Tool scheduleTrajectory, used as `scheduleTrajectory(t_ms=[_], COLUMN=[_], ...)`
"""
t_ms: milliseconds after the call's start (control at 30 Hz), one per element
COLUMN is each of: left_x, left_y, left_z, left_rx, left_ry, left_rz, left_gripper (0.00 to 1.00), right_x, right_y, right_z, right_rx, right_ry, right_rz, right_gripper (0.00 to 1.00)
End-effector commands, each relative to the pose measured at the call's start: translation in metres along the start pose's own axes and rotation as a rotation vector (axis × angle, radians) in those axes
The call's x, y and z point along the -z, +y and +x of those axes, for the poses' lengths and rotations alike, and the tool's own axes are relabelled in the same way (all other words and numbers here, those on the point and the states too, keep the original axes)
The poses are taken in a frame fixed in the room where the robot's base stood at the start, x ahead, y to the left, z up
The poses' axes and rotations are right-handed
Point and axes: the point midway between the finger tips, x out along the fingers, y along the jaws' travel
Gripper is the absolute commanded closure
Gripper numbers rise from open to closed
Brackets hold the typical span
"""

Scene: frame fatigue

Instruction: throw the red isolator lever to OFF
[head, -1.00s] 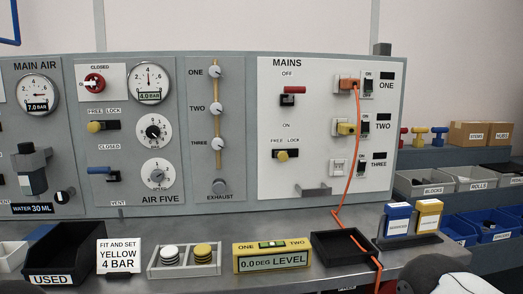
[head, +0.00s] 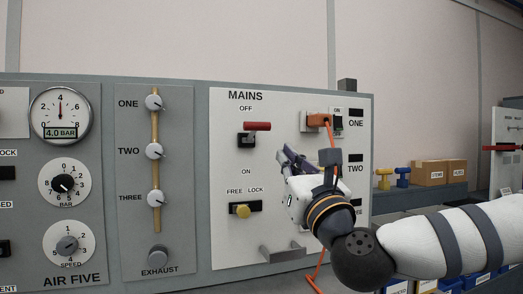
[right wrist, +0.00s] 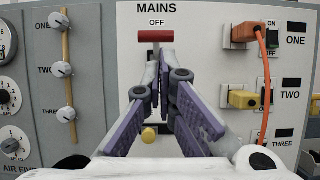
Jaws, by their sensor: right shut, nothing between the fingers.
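The red isolator lever (head: 257,126) is a horizontal red handle on a black mount on the white MAINS panel (head: 225,185). It sits just under the OFF label, well above the ON label. It also shows in the right wrist view (right wrist: 156,36), straight beyond my fingertips. My right gripper (head: 284,155) is shut and empty, in front of the panel, below and right of the lever in the head view. In the right wrist view its purple fingers (right wrist: 161,62) converge just below the handle; I cannot tell whether they touch it. My left gripper is not in view.
A yellow FREE/LOCK knob (head: 242,210) sits low on the panel. An orange plug (head: 318,120) and its hanging orange cable are right of the lever, near my right arm. A grey bracket (head: 282,252) juts out below.

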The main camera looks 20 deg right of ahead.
Motion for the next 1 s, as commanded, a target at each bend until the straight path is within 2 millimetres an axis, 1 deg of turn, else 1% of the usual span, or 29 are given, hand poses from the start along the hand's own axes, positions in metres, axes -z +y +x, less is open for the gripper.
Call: scheduleTrajectory(t_ms=[67,300,500,600,700,1000], left_x=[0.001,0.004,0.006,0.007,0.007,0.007], left_y=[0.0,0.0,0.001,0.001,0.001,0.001], left_z=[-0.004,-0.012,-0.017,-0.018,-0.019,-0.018], left_rx=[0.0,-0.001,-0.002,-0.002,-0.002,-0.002], left_ry=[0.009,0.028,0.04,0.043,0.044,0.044], left_rz=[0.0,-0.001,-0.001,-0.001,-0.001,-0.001], left_gripper=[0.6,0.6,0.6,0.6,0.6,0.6], right_x=[-0.004,-0.003,-0.002,0.0,0.001,0.002], right_y=[0.001,0.002,0.002,0.002,0.002,0.002], right_z=[0.015,0.068,0.106,0.118,0.125,0.127], right_rx=[0.0,-0.002,-0.003,-0.004,-0.004,-0.004], right_ry=[-0.004,-0.002,0.001,0.002,0.003,0.006], right_rz=[-0.003,-0.006,-0.006,-0.006,-0.006,-0.005], right_gripper=[1.0,1.0,1.0,1.0,1.0,1.0])
